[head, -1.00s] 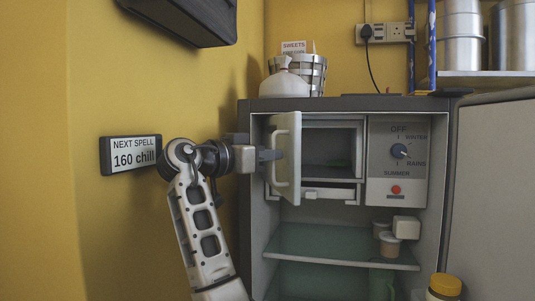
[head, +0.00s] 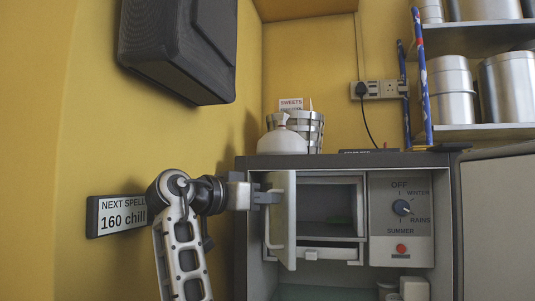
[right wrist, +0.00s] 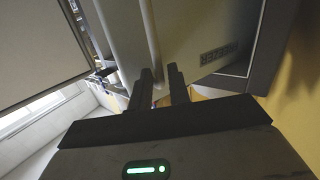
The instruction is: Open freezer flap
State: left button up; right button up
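The freezer flap (head: 290,215) is white and stands swung out, at a wide angle, at the left side of the freezer compartment (head: 328,205) at the top of the fridge. The dark compartment shows inside, with a small green thing in it. My right gripper (head: 268,197) is at the flap's outer side, its fingers on the pale handle. My left gripper is not in view.
A control panel (head: 401,220) with a dial is right of the compartment. The large fridge door (head: 498,220) stands open at the right. A white sack (head: 283,138) and a steel basket (head: 312,130) stand on the fridge. A wall sign (head: 118,215) is close to my right arm.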

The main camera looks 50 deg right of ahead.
jog(key=s+a+r+h, duration=0.1)
jog(key=s+a+r, duration=0.8)
jog(key=shift+s+a+r+m+g+b, duration=0.15)
jog(key=shift+r+m+g+b, duration=0.15)
jog(key=shift+b, duration=0.1)
